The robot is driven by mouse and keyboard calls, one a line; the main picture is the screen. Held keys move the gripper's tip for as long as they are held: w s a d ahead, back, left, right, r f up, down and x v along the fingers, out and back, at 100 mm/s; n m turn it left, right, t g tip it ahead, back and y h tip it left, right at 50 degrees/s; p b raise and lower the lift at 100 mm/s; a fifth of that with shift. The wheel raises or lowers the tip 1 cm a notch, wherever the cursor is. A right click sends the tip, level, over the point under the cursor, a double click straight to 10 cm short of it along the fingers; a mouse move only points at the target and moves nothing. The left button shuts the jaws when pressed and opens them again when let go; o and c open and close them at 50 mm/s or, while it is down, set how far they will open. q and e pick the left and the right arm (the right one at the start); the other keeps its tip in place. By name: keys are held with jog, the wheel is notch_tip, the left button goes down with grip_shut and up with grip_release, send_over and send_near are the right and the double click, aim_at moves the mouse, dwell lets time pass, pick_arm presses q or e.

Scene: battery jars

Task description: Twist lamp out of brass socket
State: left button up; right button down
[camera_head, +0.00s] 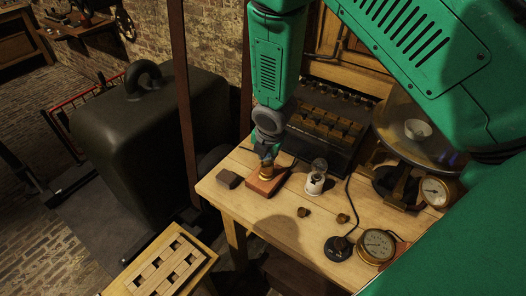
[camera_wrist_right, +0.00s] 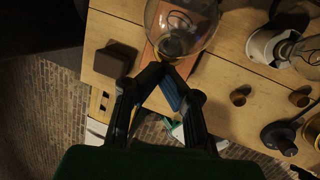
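A clear glass lamp (camera_wrist_right: 182,22) stands over a brass socket (camera_head: 268,171) on a reddish-brown wooden block (camera_head: 262,186) on the workbench. In the right wrist view the lamp's glass fills the top middle, with its filament visible. My right gripper (camera_wrist_right: 162,72) has its fingertips together at the near edge of the glass. Nothing shows between the tips, and I cannot tell whether they touch the glass. In the head view my right gripper (camera_head: 268,148) points down at the socket and hides part of the lamp. My left gripper is not in view.
A white holder (camera_head: 315,184) with a glass bulb stands to the right of the block. A dark block (camera_head: 228,179) lies to its left. Small brass pieces (camera_head: 303,212), a black corded base (camera_head: 338,248) and a gauge (camera_head: 377,246) occupy the bench's right side. The front left bench is clear.

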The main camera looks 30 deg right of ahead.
jog(key=shift+s+d+f+n+t+b, duration=0.15)
jog(key=shift+s+n+t+b, duration=0.1)
jog(key=shift+n+b, duration=0.25)
jog(key=shift+s+a+f+n+t+b, duration=0.1)
jog(key=shift+s+f+n+t+b, duration=0.15)
jog(key=shift+n, duration=0.45)
jog(key=shift+n+h+b, duration=0.3)
jog(key=shift+b, duration=0.05)
jog(key=shift+a+r, duration=0.25)
jog(key=shift+a, duration=0.25)
jog(key=c, duration=1.8)
grip_release()
jog(key=shift+a, duration=0.1)
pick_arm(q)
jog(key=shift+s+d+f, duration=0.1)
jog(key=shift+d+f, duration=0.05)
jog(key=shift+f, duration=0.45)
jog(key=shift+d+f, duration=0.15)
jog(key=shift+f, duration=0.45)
pick_arm(e)
jog(key=shift+d, duration=0.2)
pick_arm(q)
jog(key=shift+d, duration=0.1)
pick_arm(e)
jog(key=shift+d, duration=0.1)
